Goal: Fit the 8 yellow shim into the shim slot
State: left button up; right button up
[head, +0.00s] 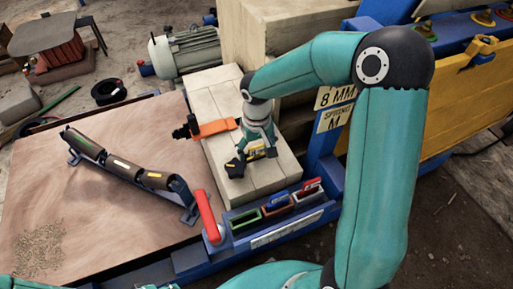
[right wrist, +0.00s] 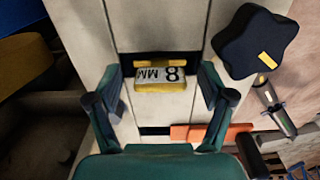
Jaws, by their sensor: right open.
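The yellow shim (right wrist: 165,86), a small block with a white label reading 8 MM, lies on the pale planks. In the right wrist view it sits between the spread fingers of my right gripper (right wrist: 161,92), apart from both. In the head view my right gripper (head: 257,151) points down over the planks, and the shim is mostly hidden by it. A dark rectangular opening or patch is beside the shim in the wrist view; I cannot tell whether it is the shim slot. My left gripper is not in view.
A black star knob (right wrist: 256,42) lies close beside the gripper. An orange tool (head: 212,129) is on the pale planks (head: 215,95). A blue rack (head: 243,244) holds coloured pieces beside a red handle (head: 206,215). A roller frame (head: 120,168) lies on the brown board.

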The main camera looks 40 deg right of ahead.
notch_tip(320, 180, up, 12)
dwell(0.6)
jog(key=shift+f, duration=0.1)
dwell(0.5)
